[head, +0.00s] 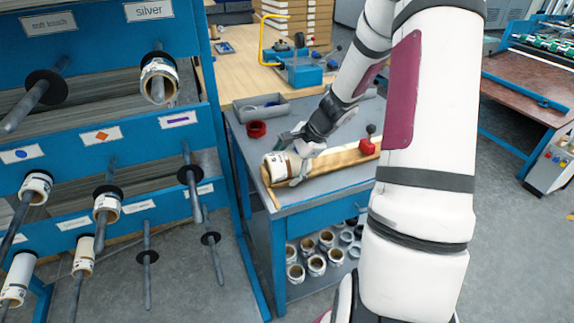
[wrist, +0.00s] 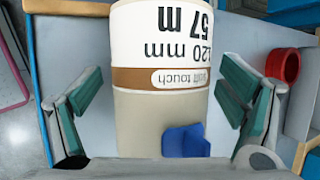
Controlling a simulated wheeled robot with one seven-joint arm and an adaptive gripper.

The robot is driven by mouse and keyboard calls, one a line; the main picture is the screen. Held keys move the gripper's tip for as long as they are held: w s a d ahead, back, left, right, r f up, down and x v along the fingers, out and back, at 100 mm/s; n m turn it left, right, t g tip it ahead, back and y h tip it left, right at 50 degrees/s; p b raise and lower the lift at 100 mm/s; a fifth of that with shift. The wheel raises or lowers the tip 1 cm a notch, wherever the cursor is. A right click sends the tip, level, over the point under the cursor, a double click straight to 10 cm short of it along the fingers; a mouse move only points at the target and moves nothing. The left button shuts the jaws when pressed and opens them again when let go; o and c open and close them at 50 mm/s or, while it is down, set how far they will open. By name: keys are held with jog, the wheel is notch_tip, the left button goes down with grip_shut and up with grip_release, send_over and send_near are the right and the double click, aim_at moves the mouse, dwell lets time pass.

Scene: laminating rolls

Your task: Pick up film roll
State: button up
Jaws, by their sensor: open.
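A film roll (head: 276,167) lies on its side on a wooden holder at the left end of the blue workbench. In the wrist view the roll (wrist: 160,100) fills the middle, with a white label reading "soft touch", "120 mm" and "57 m", and a brown band. My gripper (head: 292,166) is at the roll on the bench. In the wrist view its green-padded fingers (wrist: 163,110) stand open on either side of the roll, with a visible gap on each side. A blue piece (wrist: 185,141) shows against the near part of the roll.
A red tape ring (head: 257,129) and a grey tray (head: 262,106) lie behind the roll. A red knobbed block (head: 367,146) sits on the wooden holder to the right. A blue rack (head: 100,80) with pegs and rolls stands at left. Several rolls (head: 317,264) stand on the shelf below.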

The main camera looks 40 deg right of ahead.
aim_at(287, 153)
jog(key=shift+f, duration=0.2)
jog(key=shift+c, duration=0.3)
jog(key=c, duration=1.4)
jog(key=shift+r, duration=0.15)
jog(key=shift+r+p, duration=0.4)
jog(key=shift+r, duration=1.45)
jog(key=s+a, duration=0.2)
jog(key=s, duration=0.5)
jog(key=s+a+r, duration=0.1)
jog(key=s+a, duration=0.1)
jog(key=s, duration=0.6)
jog(key=shift+s+a+r+b, duration=0.15)
jog(key=shift+s+r+b, duration=0.1)
jog(key=shift+r+b, duration=0.1)
